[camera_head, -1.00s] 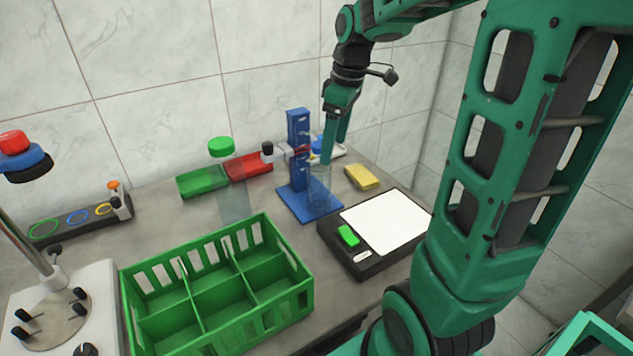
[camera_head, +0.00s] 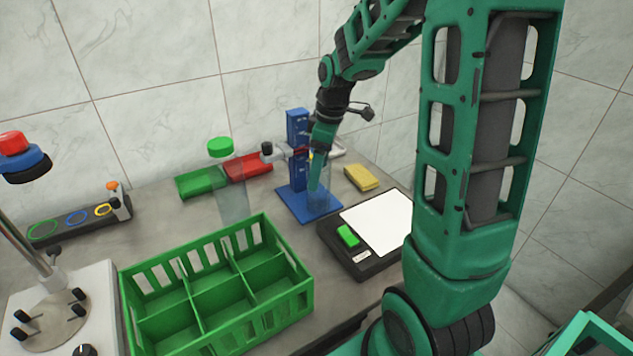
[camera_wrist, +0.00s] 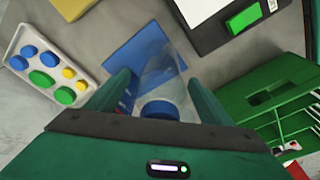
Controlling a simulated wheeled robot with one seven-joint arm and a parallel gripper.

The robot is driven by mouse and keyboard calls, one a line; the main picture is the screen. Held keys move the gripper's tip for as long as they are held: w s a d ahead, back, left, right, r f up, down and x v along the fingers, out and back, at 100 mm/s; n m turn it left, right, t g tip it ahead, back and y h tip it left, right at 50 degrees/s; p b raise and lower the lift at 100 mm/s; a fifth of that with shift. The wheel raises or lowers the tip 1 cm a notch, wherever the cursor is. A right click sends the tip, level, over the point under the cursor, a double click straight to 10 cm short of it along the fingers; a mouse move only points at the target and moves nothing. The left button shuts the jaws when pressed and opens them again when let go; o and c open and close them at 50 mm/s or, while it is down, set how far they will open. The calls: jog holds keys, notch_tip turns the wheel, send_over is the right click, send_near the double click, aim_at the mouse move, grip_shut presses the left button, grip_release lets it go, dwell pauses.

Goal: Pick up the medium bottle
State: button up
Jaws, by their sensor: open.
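The medium bottle is clear with a blue cap. In the wrist view the bottle (camera_wrist: 170,78) lies between my two fingers, its cap nearest the camera. In the head view the clear bottle (camera_head: 327,187) stands upright on the base of the blue stand (camera_head: 299,150), its cap hidden behind my gripper. My gripper (camera_head: 317,184) is open and points down around the bottle. The wrist view shows the fingers of my gripper (camera_wrist: 158,82) on either side of it; whether they touch it I cannot tell.
A black scale (camera_head: 365,238) stands right of the blue stand, with a yellow block (camera_head: 361,178) behind it. A green divided crate (camera_head: 218,290) stands in front. A clear green-capped bottle (camera_head: 231,185) stands left. A white tray of caps (camera_wrist: 45,62) shows in the wrist view.

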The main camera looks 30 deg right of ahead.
jog(key=shift+f, duration=0.75)
jog(key=shift+c, duration=0.5)
jog(key=shift+r, duration=0.15)
jog(key=c, duration=1.6)
